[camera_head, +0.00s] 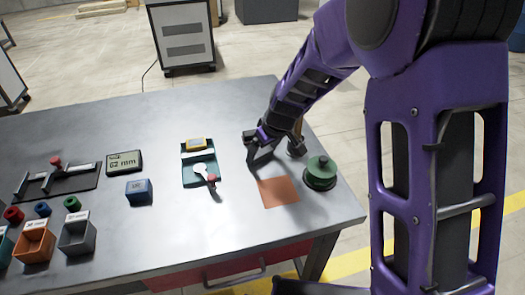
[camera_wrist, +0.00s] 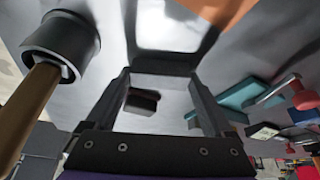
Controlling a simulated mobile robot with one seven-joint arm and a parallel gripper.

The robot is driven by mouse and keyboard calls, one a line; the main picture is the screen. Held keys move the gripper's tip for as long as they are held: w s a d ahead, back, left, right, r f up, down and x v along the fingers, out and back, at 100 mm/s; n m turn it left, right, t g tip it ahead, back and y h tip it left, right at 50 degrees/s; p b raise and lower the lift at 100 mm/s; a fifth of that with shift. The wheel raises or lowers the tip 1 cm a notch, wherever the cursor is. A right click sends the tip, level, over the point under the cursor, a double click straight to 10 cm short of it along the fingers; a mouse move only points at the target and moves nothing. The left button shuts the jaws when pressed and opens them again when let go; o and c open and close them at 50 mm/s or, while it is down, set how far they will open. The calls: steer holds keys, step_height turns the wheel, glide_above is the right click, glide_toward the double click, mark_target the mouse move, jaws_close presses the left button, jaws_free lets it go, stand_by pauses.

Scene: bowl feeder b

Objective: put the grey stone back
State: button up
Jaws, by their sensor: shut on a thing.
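My gripper (camera_head: 262,152) is low over the right part of the metal table, just behind the orange mat (camera_head: 279,191). In the wrist view its fingers (camera_wrist: 163,76) stand apart with a smooth grey piece (camera_wrist: 168,62) across their tips; I take it for the grey stone. Its outline blends with the shiny tabletop, so I cannot tell whether it touches the table. In the head view the fingers mostly hide it.
A green spool (camera_head: 320,173) is near the right edge. A blue block (camera_head: 138,190), a display reading 62 mm (camera_head: 124,162) and small bins (camera_head: 78,235) are left. The table's front middle is clear.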

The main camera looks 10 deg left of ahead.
steer(key=shift+f, duration=0.25)
steer(key=o, duration=1)
steer(key=shift+r, duration=0.1)
steer(key=shift+o, duration=0.2)
steer(key=shift+r, duration=0.1)
steer(key=shift+r, duration=0.3)
steer(key=p+v, duration=0.2)
steer(key=v, duration=0.9)
steer(key=shift+r, duration=0.25)
steer(key=shift+s+d, duration=0.1)
